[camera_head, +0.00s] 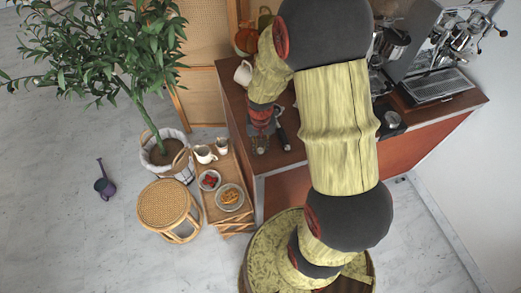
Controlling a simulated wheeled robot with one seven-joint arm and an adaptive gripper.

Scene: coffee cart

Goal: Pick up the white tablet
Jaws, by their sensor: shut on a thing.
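My gripper (261,143) reaches down over the left end of the brown cart counter (235,92). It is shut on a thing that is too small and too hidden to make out. I cannot pick out a white tablet clearly in this view. A dark, narrow item (283,134) lies just right of my gripper on the counter. My own arm covers much of the counter's middle.
A white cup (243,73) and an orange-brown round thing (246,41) stand behind my gripper. The espresso machine (437,85) is at the right. Left of the cart are a low wooden table (213,214) with cups and plates, a stool (164,204) and a potted plant (150,140).

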